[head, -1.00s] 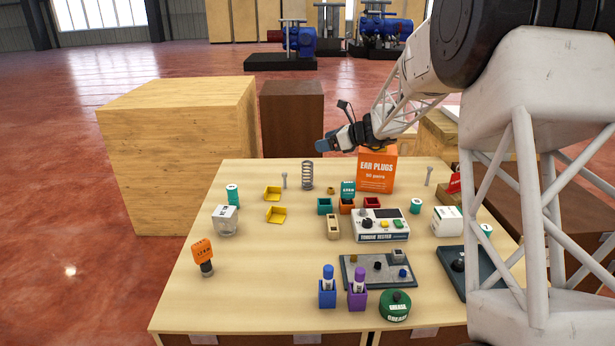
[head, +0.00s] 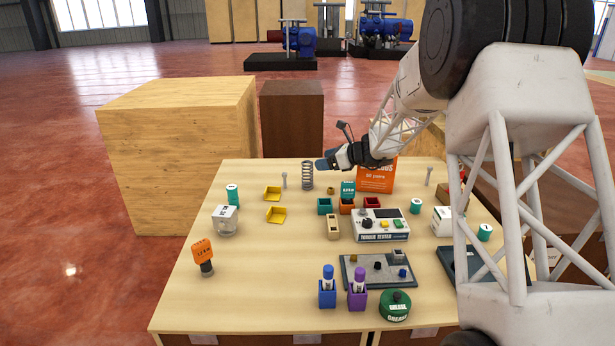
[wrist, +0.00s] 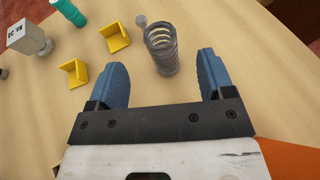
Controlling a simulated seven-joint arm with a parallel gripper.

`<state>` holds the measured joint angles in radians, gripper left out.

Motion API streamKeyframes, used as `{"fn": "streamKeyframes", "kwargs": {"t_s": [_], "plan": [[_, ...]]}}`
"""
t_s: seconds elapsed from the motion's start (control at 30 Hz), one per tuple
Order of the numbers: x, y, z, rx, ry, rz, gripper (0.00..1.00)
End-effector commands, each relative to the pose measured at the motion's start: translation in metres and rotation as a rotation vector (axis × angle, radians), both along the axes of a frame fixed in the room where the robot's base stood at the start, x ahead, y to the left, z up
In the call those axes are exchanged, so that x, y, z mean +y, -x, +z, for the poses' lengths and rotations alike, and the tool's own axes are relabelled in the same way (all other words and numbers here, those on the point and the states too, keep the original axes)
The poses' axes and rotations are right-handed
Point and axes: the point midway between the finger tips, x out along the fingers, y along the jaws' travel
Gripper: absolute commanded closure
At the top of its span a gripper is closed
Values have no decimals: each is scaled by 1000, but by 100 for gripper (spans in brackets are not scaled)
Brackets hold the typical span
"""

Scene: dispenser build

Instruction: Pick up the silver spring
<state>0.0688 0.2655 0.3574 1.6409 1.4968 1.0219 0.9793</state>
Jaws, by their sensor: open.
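The silver spring (head: 307,176) stands upright near the far edge of the table in the head view. In the wrist view the spring (wrist: 162,52) shows between and just beyond the two blue fingertips, nearer the right finger. My gripper (head: 321,164) is at the spring's right side in the head view, about level with its upper part. In the wrist view my gripper (wrist: 157,68) is open, with nothing held between its fingers. No contact with the spring can be made out.
A bolt (head: 284,180) stands just left of the spring. Two yellow brackets (head: 272,193) lie nearer the front left. The orange ear plugs box (head: 375,178) stands to the right under my arm. The torque tester (head: 381,226) and small bins are nearer the front.

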Motion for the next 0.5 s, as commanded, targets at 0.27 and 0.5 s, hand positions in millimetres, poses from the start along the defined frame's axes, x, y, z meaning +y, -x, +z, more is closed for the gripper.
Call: {"fn": "streamKeyframes", "kwargs": {"t_s": [0.27, 0.5], "plan": [[10, -5, -18, 1, 1, 1, 25], [11, -5, -19, 0, 1, 0, 25]]}}
